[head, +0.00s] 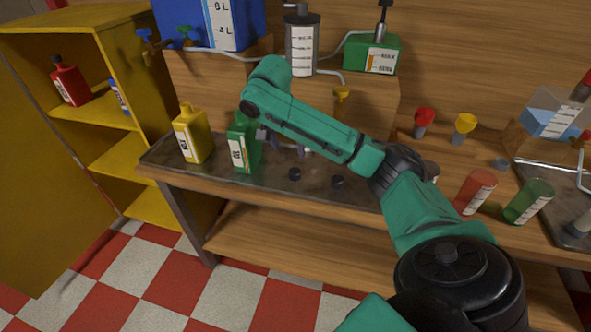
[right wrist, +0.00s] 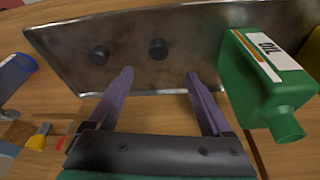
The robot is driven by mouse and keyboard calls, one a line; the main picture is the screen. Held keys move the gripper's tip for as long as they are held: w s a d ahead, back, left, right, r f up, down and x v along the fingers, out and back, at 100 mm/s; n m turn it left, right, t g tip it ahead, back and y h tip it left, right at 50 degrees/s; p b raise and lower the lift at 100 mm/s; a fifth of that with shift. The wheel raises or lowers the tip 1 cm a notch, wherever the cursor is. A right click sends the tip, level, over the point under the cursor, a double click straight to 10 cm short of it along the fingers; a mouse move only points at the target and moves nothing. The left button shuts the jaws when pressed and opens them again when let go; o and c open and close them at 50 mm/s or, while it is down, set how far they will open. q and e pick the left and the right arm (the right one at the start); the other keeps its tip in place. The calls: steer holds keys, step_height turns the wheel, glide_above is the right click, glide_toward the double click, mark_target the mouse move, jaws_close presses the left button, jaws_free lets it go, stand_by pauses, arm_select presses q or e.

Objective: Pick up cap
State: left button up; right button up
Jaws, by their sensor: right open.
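Two small black caps lie apart on the dark metal tray (head: 265,181). One cap (head: 295,173) is nearer the green oil bottle (head: 243,145); the other cap (head: 337,182) is to its right. My right gripper (head: 288,150) is open and empty, close behind and above the nearer cap. In the right wrist view that nearer cap (right wrist: 158,48) shows just beyond the gap between the purple fingers (right wrist: 160,74), and the other cap (right wrist: 99,54) lies outside the left finger. The bottle's green neck (right wrist: 285,128) shows no cap. My left gripper is not in view.
The green bottle (right wrist: 262,80) stands close beside the right finger in the wrist view. A yellow bottle (head: 192,135) stands at the tray's left end. Red (head: 475,191) and green (head: 528,202) containers are on the right. The tray's front edge is clear.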

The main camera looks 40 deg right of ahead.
mark_target(295, 171)
steer(key=p+x, duration=0.1)
steer(key=x, duration=1)
steer(key=shift+d+f, duration=0.15)
steer(key=shift+d, duration=0.05)
jaws_close()
